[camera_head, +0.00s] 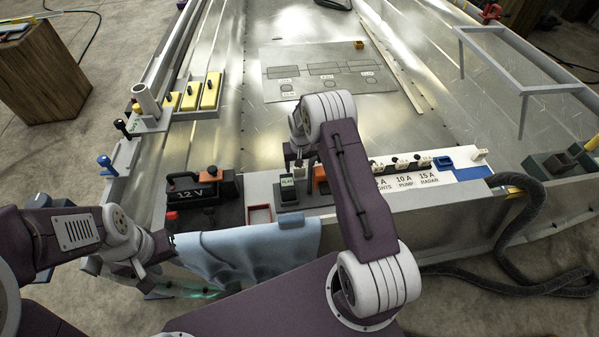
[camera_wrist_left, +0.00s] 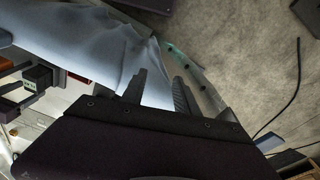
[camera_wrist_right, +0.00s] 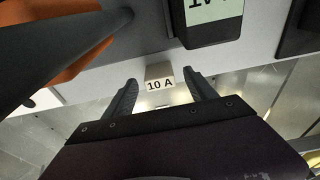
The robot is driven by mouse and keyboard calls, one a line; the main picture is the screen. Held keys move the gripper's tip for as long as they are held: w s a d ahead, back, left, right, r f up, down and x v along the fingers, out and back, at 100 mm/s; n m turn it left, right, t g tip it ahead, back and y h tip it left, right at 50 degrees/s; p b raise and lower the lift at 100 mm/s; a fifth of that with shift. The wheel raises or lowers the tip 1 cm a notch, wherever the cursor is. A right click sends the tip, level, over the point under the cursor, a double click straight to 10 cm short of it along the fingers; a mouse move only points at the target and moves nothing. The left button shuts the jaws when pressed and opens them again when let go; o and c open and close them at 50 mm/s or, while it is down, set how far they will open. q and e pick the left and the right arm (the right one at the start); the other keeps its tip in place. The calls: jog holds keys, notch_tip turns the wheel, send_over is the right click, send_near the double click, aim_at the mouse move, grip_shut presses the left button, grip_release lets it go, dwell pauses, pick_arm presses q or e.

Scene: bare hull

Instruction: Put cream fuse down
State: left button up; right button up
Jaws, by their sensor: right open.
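The cream fuse (camera_wrist_right: 160,73), a small block with a "10 A" label, shows between and just beyond the fingers of my right gripper (camera_wrist_right: 160,88) in the right wrist view. The fingers are apart and do not visibly press on it. In the head view the cream fuse (camera_head: 298,170) stands beside a dark block with a pale green label (camera_head: 288,183), partly under my right wrist. Whether its base rests on a surface is hidden. My left gripper (camera_wrist_left: 158,88) has the light blue cloth (camera_wrist_left: 105,50) bunched between its fingers; the cloth (camera_head: 250,250) hangs at the panel's front edge.
A black 12 V battery (camera_head: 200,190) stands left of an empty red-framed spot (camera_head: 260,214). An orange block (camera_head: 320,178) is close to my right wrist. Labelled fuse slots (camera_head: 405,168) run to the right. A thick black hose (camera_head: 515,225) curves down at the right.

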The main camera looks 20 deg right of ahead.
jog(key=shift+r, duration=0.1)
jog(key=shift+c, duration=0.3)
grip_shut()
jog(key=shift+r, duration=0.1)
jog(key=shift+r, duration=0.35)
notch_tip(320, 180, up, 3)
jog(key=shift+r+p, duration=0.1)
jog(key=shift+p, duration=0.7)
jog(key=s+d+r+p, duration=0.2)
jog(key=s+d+r, duration=0.2)
jog(key=d+r, duration=0.3)
jog(key=d, duration=0.4)
